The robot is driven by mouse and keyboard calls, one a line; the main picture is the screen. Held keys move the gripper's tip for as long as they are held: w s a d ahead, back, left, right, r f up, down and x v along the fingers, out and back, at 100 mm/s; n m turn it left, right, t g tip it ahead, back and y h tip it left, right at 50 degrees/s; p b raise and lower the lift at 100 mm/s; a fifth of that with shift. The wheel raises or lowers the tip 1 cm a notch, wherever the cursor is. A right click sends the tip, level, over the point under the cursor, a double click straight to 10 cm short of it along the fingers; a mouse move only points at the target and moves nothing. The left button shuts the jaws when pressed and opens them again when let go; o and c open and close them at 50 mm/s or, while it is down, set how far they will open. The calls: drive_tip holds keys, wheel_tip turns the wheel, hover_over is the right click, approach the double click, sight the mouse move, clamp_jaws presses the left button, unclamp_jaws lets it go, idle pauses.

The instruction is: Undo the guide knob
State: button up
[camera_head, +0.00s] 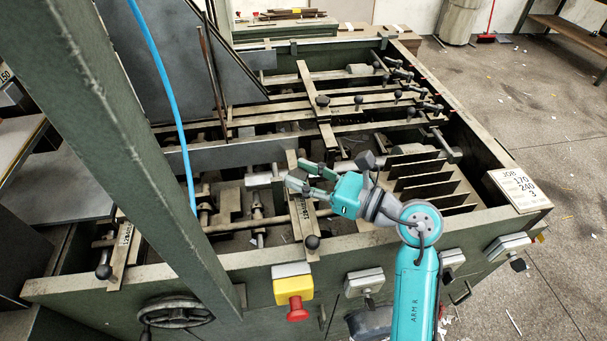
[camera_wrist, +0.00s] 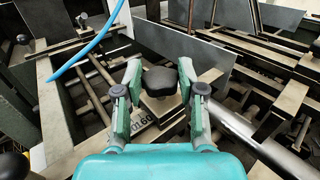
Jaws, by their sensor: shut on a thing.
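My gripper (camera_wrist: 160,76) is shut on a black guide knob (camera_wrist: 160,82), with one teal finger on each side of it. The knob sits upright above a small metal block on a flat guide bar (camera_wrist: 58,168), with a printed scale label (camera_wrist: 143,124) just in front of it. In the head view my gripper (camera_head: 304,178) is low over the near middle of the machine, at the labelled guide bar (camera_head: 305,217). The knob cannot be made out there behind the fingers. Whether it is loose or tight cannot be told.
A blue hose (camera_head: 162,75) hangs left of my gripper, beside a slanting green post (camera_head: 120,130). A round rail (camera_wrist: 245,130) runs close on the right. Other black knobs (camera_head: 312,242) stand nearby.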

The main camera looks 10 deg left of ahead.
drive_tip(key=o, duration=1.2)
drive_tip(key=shift+c, duration=0.2)
drive_tip(key=shift+d, duration=0.1)
drive_tip(key=v, duration=1.2)
drive_tip(key=shift+w, duration=0.1)
